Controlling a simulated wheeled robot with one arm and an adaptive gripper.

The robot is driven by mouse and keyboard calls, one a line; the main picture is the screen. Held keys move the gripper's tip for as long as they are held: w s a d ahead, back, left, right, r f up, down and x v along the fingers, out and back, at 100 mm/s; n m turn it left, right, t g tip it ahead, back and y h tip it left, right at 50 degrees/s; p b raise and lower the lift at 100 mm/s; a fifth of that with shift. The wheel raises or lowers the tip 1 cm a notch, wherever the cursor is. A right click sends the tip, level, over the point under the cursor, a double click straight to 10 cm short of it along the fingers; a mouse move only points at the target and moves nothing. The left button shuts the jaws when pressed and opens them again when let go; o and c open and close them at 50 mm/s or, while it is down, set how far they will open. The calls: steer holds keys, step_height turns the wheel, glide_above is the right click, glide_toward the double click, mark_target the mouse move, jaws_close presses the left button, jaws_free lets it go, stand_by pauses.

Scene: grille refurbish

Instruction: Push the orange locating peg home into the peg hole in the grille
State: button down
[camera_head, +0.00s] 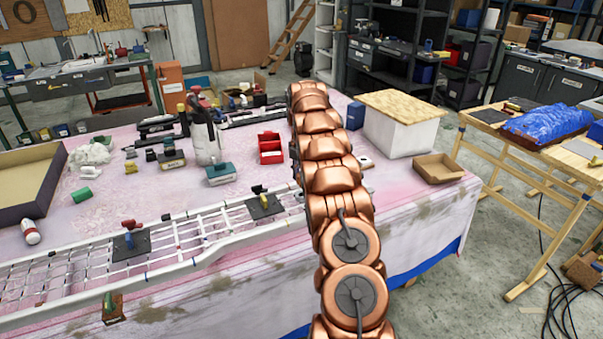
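The white grille (185,235) lies along the front of the cloth-covered table, running from the left edge to my arm. Two dark plates with small fittings sit on it: one with a red and blue fitting (130,240), one with a dark and yellow fitting (262,203). I cannot make out the orange locating peg or its hole. My copper arm rises through the middle of the picture and covers the grille's right end. My gripper is not visible; the arm hides whatever is behind it.
The table (440,225) holds a red bin (270,150), a teal-topped block (220,173), a grey tray (28,185) and a white box with a wooden lid (400,130). A wooden trestle table (490,118) stands further right.

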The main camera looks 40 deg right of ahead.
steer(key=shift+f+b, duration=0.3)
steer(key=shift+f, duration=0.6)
steer(key=shift+b, duration=0.65)
stand_by(1.1)
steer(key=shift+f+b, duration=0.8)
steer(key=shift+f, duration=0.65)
stand_by(0.3)
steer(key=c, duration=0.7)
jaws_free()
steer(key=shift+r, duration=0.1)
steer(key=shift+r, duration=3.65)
